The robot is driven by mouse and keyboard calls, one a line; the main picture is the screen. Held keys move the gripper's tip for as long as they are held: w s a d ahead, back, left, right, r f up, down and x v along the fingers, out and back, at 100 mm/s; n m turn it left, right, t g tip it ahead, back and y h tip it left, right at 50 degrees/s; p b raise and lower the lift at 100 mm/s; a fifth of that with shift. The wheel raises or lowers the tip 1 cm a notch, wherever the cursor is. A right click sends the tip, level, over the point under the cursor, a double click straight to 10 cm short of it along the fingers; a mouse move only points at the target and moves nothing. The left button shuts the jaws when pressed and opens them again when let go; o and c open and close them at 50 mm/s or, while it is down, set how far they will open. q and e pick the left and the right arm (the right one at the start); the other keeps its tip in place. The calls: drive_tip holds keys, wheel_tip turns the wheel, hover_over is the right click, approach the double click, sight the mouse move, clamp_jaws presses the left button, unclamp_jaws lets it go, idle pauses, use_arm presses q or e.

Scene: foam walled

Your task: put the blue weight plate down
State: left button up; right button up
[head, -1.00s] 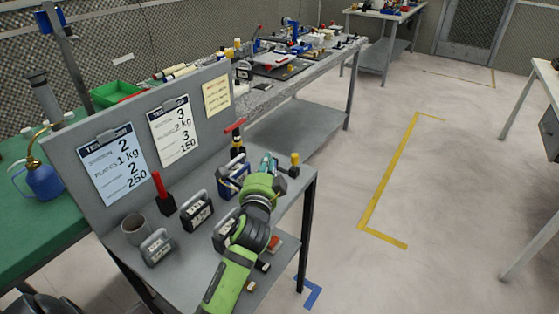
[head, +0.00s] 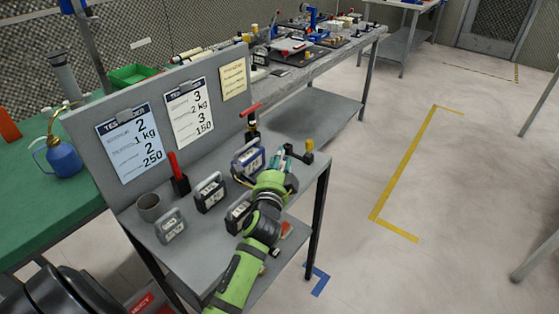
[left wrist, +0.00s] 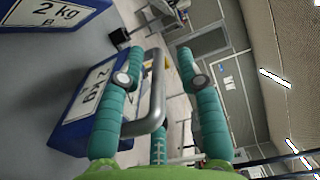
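The blue weight plate (head: 247,161) stands upright on the grey bench top (head: 226,226), with a pale label on its face. In the left wrist view, the plate (left wrist: 82,112) shows its 2 kg label and a grey bar handle (left wrist: 156,105). My left gripper (head: 276,158) is beside the plate on its right. The handle lies near the left finger, and a gap shows to the right finger. Contact under the plate is not clear. My right gripper is out of view.
Darker weight plates (head: 210,193) and a grey one (head: 171,226) stand nearby, with a cup (head: 149,207) and a red-handled tool (head: 179,176). A panel with cards (head: 135,143) rises behind. A small yellow-topped fixture (head: 308,150) sits at the bench's right end. Open floor lies right.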

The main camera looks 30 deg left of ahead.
use_arm(q)
drive_tip(key=shift+s, duration=0.1)
drive_tip(key=shift+s+d+f, duration=0.1)
drive_tip(key=shift+s+d, duration=0.05)
drive_tip(key=shift+s, duration=0.2)
drive_tip(key=b+v, duration=0.1)
drive_tip(key=v, duration=1)
